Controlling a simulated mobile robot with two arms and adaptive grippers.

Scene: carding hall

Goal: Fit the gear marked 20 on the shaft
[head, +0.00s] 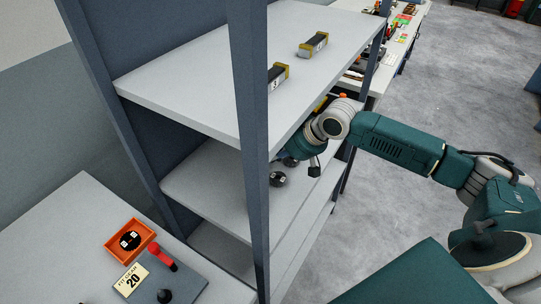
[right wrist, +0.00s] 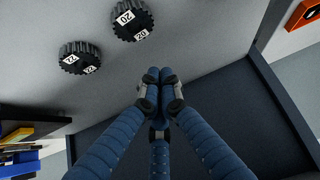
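In the right wrist view a dark gear marked 20 (right wrist: 132,20) lies on the pale shelf, with a gear marked 22 (right wrist: 80,58) to its left. My right gripper (right wrist: 160,76) has its blue fingers together at the tips, with nothing seen between them, apart from both gears. In the head view my right arm reaches into the rack's middle shelf; a dark gear (head: 278,179) shows beside it, its number unreadable. The card "FIT GEAR 20" (head: 132,281) stands on the left table by a grey plate with a red-handled part (head: 161,257). I cannot make out the shaft. My left gripper is out of view.
An orange tray (head: 148,233) on the left table (head: 65,232) holds a dark part with white labels. The rack's front post (head: 250,130) and top shelf (head: 190,85) border the arm.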

